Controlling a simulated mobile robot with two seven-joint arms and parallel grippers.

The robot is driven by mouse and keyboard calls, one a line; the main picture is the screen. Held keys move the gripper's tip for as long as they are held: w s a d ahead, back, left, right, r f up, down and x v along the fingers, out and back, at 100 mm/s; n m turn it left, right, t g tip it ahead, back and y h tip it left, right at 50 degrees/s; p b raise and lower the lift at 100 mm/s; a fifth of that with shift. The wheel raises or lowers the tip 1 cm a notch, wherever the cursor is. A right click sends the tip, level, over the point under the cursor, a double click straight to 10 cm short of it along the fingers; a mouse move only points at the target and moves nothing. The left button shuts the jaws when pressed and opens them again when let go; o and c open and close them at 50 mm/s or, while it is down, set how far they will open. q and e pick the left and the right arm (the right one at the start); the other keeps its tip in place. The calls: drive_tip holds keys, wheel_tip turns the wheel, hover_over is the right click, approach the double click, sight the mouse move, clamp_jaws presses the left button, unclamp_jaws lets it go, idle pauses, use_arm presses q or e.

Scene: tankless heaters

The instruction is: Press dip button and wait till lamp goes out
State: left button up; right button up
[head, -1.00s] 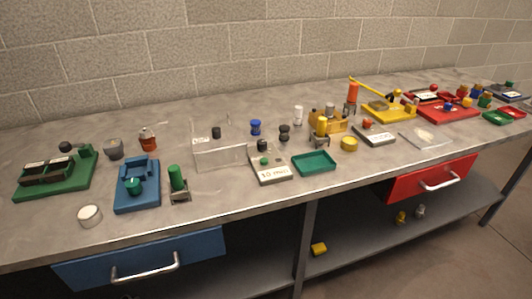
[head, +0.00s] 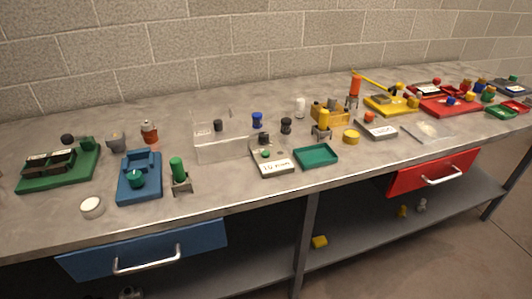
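Neither of my grippers is in the head view. No button is clearly marked as the dip button. A grey box with a blurred white label (head: 277,167) stands at mid-bench and carries a small green knob (head: 266,153). A second grey labelled box (head: 382,132) with an orange-red knob (head: 370,117) stands further right. I cannot tell which of these, if either, is the dip button. I also cannot make out which thing is the lamp, or whether it is lit.
A clear open box (head: 222,149) and a green tray (head: 316,157) flank the labelled box. A blue fixture (head: 140,185), green fixture (head: 55,172), yellow base (head: 388,106) and red tray (head: 447,108) also stand on the bench. Blue (head: 150,247) and red (head: 431,172) drawers project below.

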drive_tip(key=shift+c, duration=0.6)
clamp_jaws()
drive_tip(key=shift+w, duration=0.1)
idle(1.0)
